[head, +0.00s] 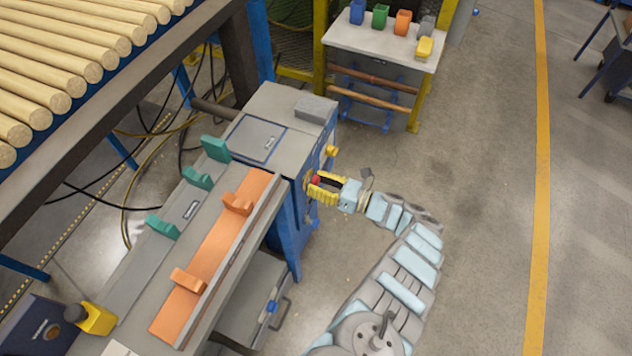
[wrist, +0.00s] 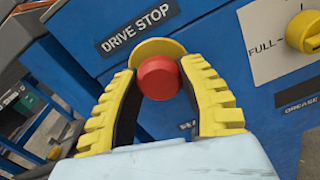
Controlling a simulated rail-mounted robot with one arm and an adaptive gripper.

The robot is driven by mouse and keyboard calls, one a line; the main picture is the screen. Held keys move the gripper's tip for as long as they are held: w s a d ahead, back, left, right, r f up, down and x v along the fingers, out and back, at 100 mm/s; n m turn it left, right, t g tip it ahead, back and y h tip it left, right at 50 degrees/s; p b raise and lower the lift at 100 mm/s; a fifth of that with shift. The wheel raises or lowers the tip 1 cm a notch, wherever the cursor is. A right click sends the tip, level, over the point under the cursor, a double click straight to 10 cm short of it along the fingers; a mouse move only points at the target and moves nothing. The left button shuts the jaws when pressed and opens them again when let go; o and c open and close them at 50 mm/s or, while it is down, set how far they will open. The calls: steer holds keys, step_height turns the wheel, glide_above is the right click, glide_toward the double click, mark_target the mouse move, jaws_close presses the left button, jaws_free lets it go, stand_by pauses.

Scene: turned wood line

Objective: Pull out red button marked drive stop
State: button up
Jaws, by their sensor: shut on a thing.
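The red button (wrist: 158,77) sits on a round yellow collar (wrist: 157,47) on the blue panel, just below the "DRIVE STOP" label (wrist: 137,29). My gripper (wrist: 158,82) has its two yellow ridged fingers on either side of the button and is shut on it. In the head view the red button (head: 315,180) shows between the fingertips of my gripper (head: 316,187), at the right face of the blue and grey machine. The gripper comes at the panel from the right. How far the button stands out from its collar is hard to tell.
A yellow knob (wrist: 304,31) beside a "FULL" mark sits right of the button. The machine bench (head: 215,230) carries orange and green supports. A table (head: 385,42) with several coloured bins stands behind. The floor to the right is clear.

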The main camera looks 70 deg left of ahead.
jaws_close()
steer(key=shift+w+d+f+b, duration=0.1)
steer(key=shift+w+d+b, duration=0.1)
steer(key=shift+b, duration=0.15)
jaws_free()
steer(key=shift+w+d, duration=0.4)
steer(key=shift+d, duration=0.05)
steer(key=o, duration=1.3)
steer(key=shift+c, duration=0.2)
steer(key=shift+r, duration=0.2)
steer(key=shift+r, duration=4.9)
